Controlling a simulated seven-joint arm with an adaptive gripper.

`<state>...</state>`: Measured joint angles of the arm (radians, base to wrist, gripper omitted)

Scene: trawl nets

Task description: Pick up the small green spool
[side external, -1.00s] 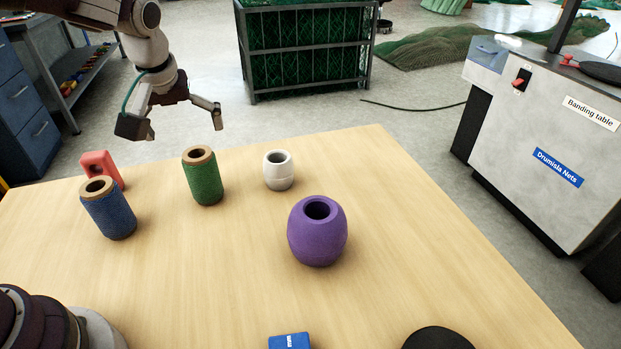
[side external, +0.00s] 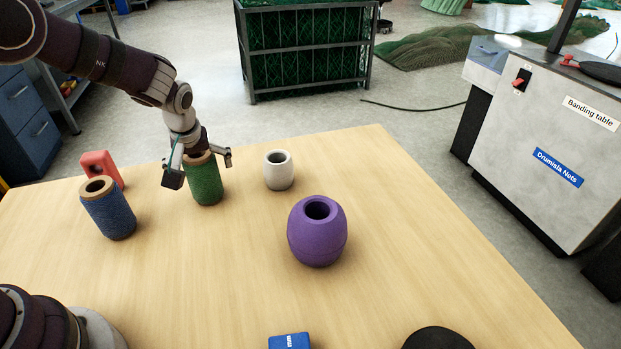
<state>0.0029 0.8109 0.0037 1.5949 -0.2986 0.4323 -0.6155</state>
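The green spool (side external: 205,184) stands upright on the wooden table, toward its back left. It is a green-wound cylinder with a tan rim, partly covered at the top by my gripper. My gripper (side external: 201,170) is lowered over it with its fingers spread, one to the left of the spool and one to its upper right. The fingers look open, and I see no clear contact with the spool. The spool's top opening is mostly hidden.
A blue spool (side external: 110,215) and a red block (side external: 100,166) stand to the left. A white cup-like ring (side external: 279,171) is to the right, and a purple barrel-shaped float (side external: 317,238) is nearer front right. A blue box (side external: 289,341) lies at the front. The table's middle (side external: 210,280) is clear.

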